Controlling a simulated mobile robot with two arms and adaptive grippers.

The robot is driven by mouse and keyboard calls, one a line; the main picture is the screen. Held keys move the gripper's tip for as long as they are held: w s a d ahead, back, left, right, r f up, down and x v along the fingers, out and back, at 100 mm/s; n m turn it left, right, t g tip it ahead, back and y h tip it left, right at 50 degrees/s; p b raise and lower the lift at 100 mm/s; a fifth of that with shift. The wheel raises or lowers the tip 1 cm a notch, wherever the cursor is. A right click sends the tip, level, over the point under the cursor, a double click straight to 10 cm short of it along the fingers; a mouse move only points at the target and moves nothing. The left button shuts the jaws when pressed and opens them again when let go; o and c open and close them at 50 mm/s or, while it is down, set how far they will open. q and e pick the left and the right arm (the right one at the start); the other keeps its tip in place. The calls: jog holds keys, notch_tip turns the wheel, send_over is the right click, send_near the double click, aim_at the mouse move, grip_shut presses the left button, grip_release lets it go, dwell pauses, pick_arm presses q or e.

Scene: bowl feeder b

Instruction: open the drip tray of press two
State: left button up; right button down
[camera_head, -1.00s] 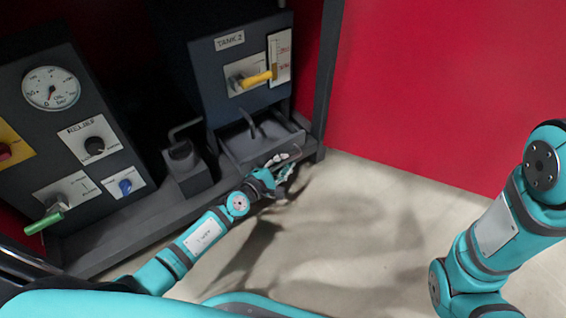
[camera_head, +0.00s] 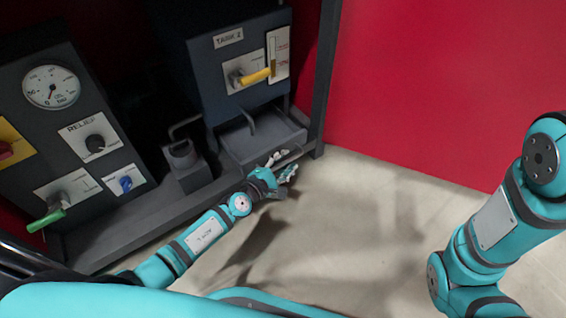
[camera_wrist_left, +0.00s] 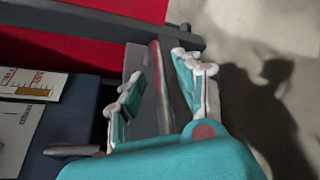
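The drip tray (camera_head: 279,131) is a dark grey, shallow tray under the tank 2 panel, low in the cabinet. A thin bar handle (camera_wrist_left: 157,75) runs along its front side. My left gripper (camera_head: 280,166) is at the tray's front, low over the floor. In the left wrist view its fingers (camera_wrist_left: 162,92) are spread, with the bar between them and a gap on the left finger's side. Whether the right finger touches the bar I cannot tell. My right arm stands at the right of the head view, and its gripper is out of frame.
The tank 2 panel (camera_head: 222,72) with a yellow lever (camera_head: 256,77) is above the tray. A gauge panel (camera_head: 70,115) with a green lever is at far left. Pale floor (camera_head: 350,220) is clear.

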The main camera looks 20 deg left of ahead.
pick_arm(q)
jog(key=v, duration=1.2)
